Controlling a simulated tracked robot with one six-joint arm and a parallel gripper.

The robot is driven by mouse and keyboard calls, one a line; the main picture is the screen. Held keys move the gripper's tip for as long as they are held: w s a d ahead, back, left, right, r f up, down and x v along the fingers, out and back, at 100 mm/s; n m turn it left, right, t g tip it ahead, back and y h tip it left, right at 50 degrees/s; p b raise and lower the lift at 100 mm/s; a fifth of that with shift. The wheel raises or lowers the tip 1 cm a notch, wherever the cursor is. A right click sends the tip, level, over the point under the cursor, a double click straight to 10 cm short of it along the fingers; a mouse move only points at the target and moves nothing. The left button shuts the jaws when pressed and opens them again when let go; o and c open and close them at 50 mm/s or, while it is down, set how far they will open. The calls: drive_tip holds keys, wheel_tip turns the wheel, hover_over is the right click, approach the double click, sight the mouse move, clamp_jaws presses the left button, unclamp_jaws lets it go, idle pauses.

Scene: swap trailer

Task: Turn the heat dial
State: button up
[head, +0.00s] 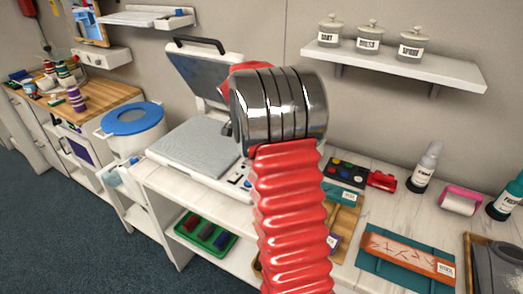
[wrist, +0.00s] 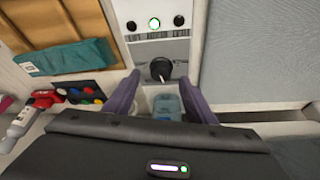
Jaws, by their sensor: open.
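The heat press (head: 195,142) stands on the white counter with its lid (head: 205,80) raised. Its front control panel (head: 238,182) is partly hidden by my red arm in the head view. In the wrist view a round black dial with a pale pointer line (wrist: 160,69), apparently the heat dial, sits on the panel's pale face. My gripper (wrist: 160,78) is open, with one purple finger on each side of the dial. A gap shows on both sides, and I cannot tell the depth. The gripper is hidden in the head view.
Two small black knobs (wrist: 130,25) (wrist: 179,20) flank a green-lit button (wrist: 154,23) on the panel. The grey press pad (wrist: 255,55) lies to the right in the wrist view. Paints (head: 347,172), a spray bottle (head: 425,166) and a teal-wrapped board (head: 405,257) crowd the right counter.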

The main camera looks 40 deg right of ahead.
drive_tip(key=v, duration=1)
drive_tip(key=shift+r, duration=0.25)
drive_tip(key=shift+a, duration=0.1)
drive_tip(key=s+a+r+n+t+y, duration=0.1)
drive_tip(key=s+a+r+n, duration=0.3)
drive_tip(key=a, duration=0.5)
drive_tip(key=s+a+r+n+t+y, duration=0.15)
drive_tip(key=s+a+n, duration=0.35)
drive_tip(key=a, duration=0.5)
drive_tip(key=s+a+f+n+t, duration=0.1)
drive_tip(key=s+a+n, duration=0.1)
drive_tip(key=s+a, duration=0.2)
drive_tip(key=s+a+f+n+y, duration=0.1)
drive_tip(key=s+a+f+n, duration=0.1)
drive_tip(key=s, duration=0.4)
drive_tip(key=s+a+f+n+t+y, duration=0.1)
drive_tip(key=s+a+f+n, duration=0.1)
drive_tip(key=s+a+n, duration=0.2)
drive_tip(key=shift+s+a+t, duration=0.2)
drive_tip(key=shift+s+a, duration=0.2)
drive_tip(key=shift+a, duration=0.35)
drive_tip(key=shift+s+a+t, duration=0.15)
drive_tip(key=shift+s+a, duration=0.3)
drive_tip(key=shift+a, duration=0.35)
